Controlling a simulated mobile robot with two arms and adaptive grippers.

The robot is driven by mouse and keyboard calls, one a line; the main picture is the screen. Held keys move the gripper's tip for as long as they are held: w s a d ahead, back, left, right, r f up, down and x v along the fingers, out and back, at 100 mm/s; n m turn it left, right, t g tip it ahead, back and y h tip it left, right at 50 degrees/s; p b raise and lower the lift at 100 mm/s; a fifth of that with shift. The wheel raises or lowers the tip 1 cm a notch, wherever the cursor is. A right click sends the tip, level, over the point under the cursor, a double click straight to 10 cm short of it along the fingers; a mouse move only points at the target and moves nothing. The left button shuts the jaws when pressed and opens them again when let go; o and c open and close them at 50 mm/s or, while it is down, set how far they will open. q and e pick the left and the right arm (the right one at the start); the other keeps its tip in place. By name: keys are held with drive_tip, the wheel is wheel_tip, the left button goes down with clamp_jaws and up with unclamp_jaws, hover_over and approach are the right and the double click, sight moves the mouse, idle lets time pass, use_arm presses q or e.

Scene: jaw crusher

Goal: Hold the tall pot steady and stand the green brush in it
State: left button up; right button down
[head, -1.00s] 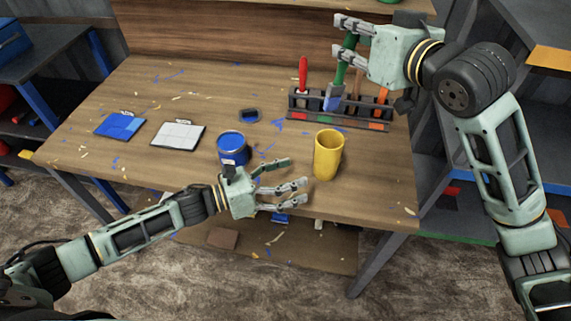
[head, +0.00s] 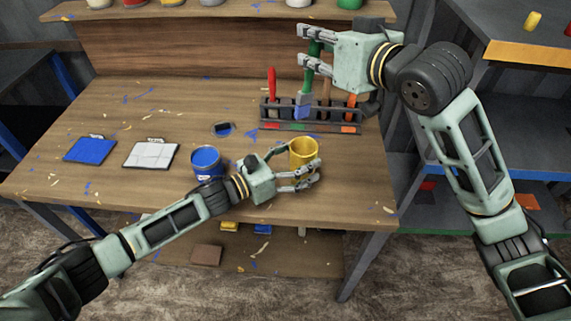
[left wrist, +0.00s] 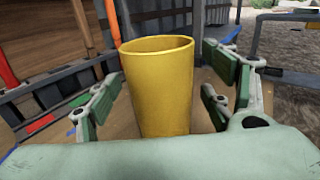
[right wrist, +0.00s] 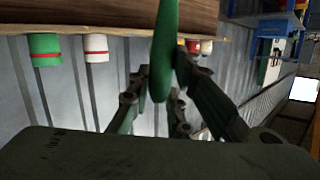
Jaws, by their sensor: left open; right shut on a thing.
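The tall yellow pot (head: 303,150) stands upright on the workbench. My left gripper (head: 306,172) is open with its fingers on either side of the pot; in the left wrist view the pot (left wrist: 158,85) stands between the spread fingers, with gaps showing at both sides. My right gripper (head: 306,48) is shut on the green brush (head: 305,85), holding it upright with its bristle end down, in front of the tool rack as seen from the head. The brush's green handle (right wrist: 165,50) also shows between the fingers in the right wrist view.
The tool rack (head: 275,126) holds a red-handled tool (head: 271,85) and others behind the pot. A blue paint can (head: 206,163) stands left of my left gripper. A blue pad (head: 90,150) and a white pad (head: 151,154) lie further left. Cans line the upper shelf.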

use_arm(q)
drive_tip(key=shift+w+d, duration=0.3)
drive_tip(key=shift+d, duration=0.1)
drive_tip(key=c, duration=1.4)
drive_tip(key=shift+o, duration=0.2)
use_arm(e)
wheel_tip(320, 180, down, 17)
drive_tip(key=shift+w+d+f+g, duration=0.2)
drive_tip(key=shift+w+d+g, duration=0.1)
drive_tip(key=shift+w, duration=0.05)
